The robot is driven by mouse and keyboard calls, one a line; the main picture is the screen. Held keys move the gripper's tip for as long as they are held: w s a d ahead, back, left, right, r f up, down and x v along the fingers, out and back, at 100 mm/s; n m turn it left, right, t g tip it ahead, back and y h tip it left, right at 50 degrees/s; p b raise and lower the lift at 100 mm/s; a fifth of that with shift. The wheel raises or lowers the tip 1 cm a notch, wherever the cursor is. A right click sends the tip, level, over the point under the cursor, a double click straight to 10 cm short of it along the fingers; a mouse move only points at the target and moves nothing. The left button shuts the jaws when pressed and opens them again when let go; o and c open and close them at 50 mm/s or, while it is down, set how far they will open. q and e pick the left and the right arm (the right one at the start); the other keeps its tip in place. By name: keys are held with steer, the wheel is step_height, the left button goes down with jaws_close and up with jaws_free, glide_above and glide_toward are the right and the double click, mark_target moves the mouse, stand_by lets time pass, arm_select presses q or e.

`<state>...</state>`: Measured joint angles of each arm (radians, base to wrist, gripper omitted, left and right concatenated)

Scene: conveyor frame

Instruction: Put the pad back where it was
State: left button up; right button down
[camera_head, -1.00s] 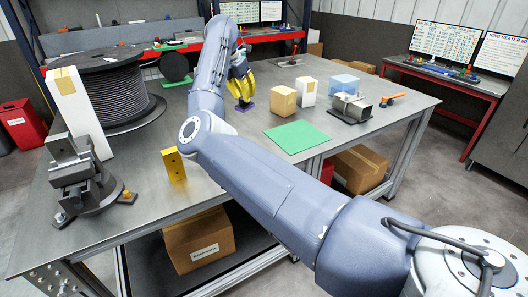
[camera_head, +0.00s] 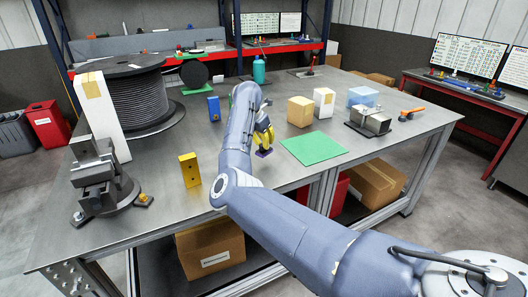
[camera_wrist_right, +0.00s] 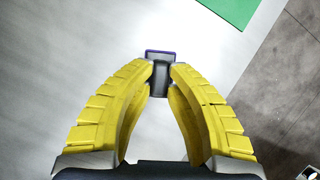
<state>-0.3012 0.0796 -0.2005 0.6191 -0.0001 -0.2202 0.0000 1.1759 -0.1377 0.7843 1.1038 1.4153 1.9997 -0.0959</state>
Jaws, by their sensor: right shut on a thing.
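My right gripper (camera_head: 264,138) is shut on a small dark piece with a purple base (camera_head: 263,153), which looks like the pad. In the right wrist view the yellow fingers (camera_wrist_right: 161,73) pinch the dark grey body of the pad (camera_wrist_right: 159,82), and its purple edge shows beyond the tips. The pad is over the bare table, left of the green mat (camera_head: 314,148); I cannot tell if it touches the surface. The green mat also shows at the top of the right wrist view (camera_wrist_right: 232,8). My left gripper is not in view.
A yellow block (camera_head: 190,170) stands left of my right arm, with a blue block (camera_head: 214,109) and teal bottle (camera_head: 259,70) behind. Boxes (camera_head: 300,111) and a metal fixture (camera_head: 372,120) stand beyond the mat. A cable spool (camera_head: 137,95) and vise (camera_head: 100,180) occupy the left.

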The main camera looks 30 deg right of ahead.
mark_target(264, 151)
steer(key=shift+f, duration=2.2)
steer(key=shift+f, duration=0.15)
steer(key=c, duration=1.3)
jaws_free()
steer(key=shift+c, duration=0.2)
steer(key=v, duration=1.2)
steer(key=shift+s, duration=0.1)
